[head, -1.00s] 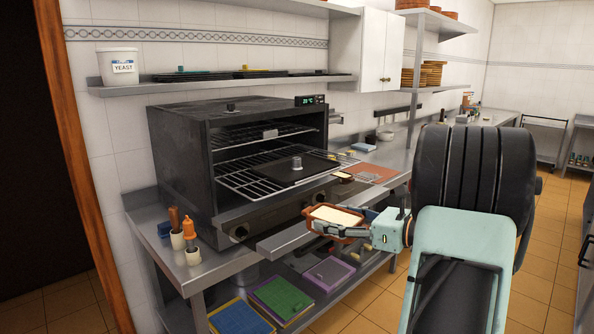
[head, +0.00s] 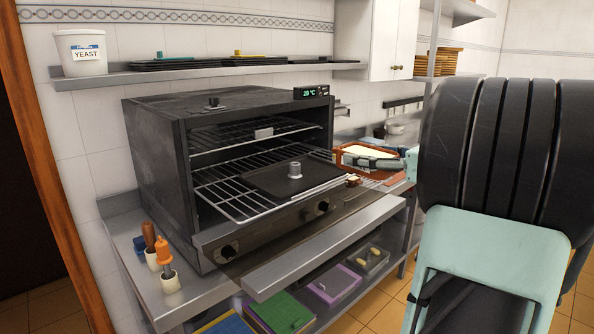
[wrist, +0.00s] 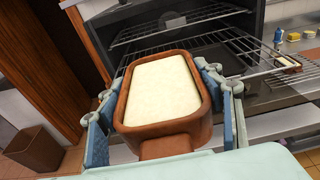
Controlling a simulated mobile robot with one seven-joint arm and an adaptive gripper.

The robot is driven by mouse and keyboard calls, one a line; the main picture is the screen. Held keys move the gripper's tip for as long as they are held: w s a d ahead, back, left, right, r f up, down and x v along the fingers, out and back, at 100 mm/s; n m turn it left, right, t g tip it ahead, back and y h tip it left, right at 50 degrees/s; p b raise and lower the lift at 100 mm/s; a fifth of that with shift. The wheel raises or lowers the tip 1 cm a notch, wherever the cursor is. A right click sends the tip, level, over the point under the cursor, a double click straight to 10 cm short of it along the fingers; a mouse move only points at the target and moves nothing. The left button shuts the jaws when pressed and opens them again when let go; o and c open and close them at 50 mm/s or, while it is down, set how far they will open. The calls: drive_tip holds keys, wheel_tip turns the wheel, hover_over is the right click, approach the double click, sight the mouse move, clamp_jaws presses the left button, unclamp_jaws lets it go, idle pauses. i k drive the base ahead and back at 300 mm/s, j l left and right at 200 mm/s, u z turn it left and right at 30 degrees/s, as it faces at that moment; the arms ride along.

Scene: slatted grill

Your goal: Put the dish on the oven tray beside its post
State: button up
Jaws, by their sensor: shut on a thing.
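The dish (head: 362,150) is brown and rectangular, with a pale, flat filling. It also fills the middle of the wrist view (wrist: 160,90). My gripper (head: 374,162) is shut on the dish, with a finger along each long side, and holds it roughly level in the air. In the head view the dish appears right of and a little above the oven tray. The oven tray (head: 265,182) is a flat dark plate on the pulled-out wire rack. Its short grey post (head: 295,170) stands upright on it. Bare tray surface shows left of the post.
The oven (head: 150,150) is open, and its lowered door (head: 320,262) juts out in front. An upper rack (head: 230,142) sits above the tray. A small brown-and-white piece (head: 352,180) is near the rack's right corner. Orange- and brown-handled tools (head: 163,255) stand at the counter's left.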

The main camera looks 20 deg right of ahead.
sight(314, 168)
drive_tip(key=i+l, duration=0.9)
drive_tip(key=i, duration=0.2)
